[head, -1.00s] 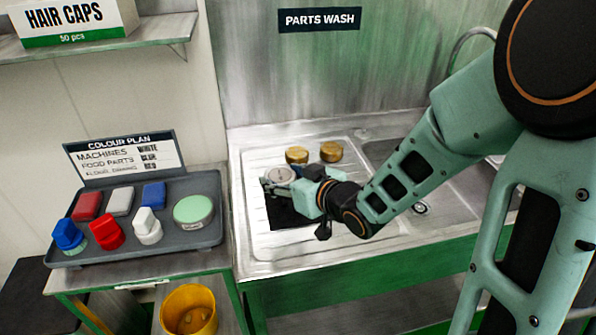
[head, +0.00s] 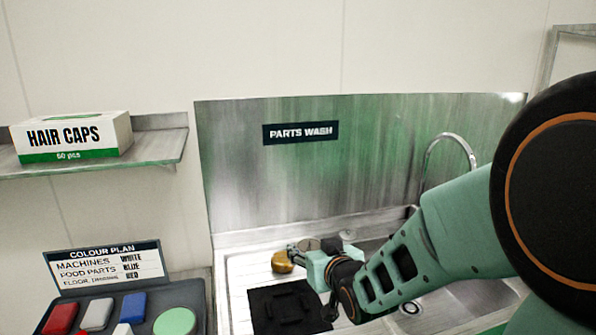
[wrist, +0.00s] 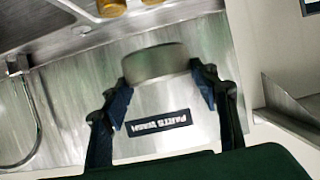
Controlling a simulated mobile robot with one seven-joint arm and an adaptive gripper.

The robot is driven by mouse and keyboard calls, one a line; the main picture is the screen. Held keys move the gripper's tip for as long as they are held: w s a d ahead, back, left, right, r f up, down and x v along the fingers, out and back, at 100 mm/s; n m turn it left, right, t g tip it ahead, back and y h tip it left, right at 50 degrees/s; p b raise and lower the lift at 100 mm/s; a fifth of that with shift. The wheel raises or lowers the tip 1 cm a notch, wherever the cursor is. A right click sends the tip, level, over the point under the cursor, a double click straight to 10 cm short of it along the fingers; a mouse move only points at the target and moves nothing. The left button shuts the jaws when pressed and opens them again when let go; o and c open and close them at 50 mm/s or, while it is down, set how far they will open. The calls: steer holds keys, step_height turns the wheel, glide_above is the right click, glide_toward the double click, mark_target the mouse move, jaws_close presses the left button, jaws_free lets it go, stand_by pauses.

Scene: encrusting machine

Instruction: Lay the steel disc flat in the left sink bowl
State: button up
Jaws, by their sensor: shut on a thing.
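The steel disc (wrist: 155,62) is a round grey piece between the two fingers of my gripper (wrist: 165,80) in the wrist view. In the head view the disc (head: 308,243) shows small at the end of my gripper (head: 314,246), which is shut on it. They appear held up over the back of the sink unit. A sink bowl with a drain (head: 410,307) lies to the right, largely hidden by my arm. Its division into left and right bowls cannot be made out.
A black square mat (head: 285,306) lies on the pale drainboard (head: 238,290). A brass piece (head: 281,262) stands behind it. A tap (head: 447,145) curves up at the right. The steel splashback with a PARTS WASH sign (head: 300,132) rises behind. A tray of coloured items (head: 175,300) is at left.

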steer(key=w+d+r+m+h+p, duration=0.3)
steer(key=w+d+h, duration=0.1)
steer(key=d, duration=0.7)
steer(key=f, duration=0.2)
steer(key=s+f, duration=0.1)
steer(key=f, duration=0.2)
steer(key=shift+s+d+f, duration=0.15)
steer(key=shift+d+f, duration=0.05)
steer(key=shift+d, duration=0.1)
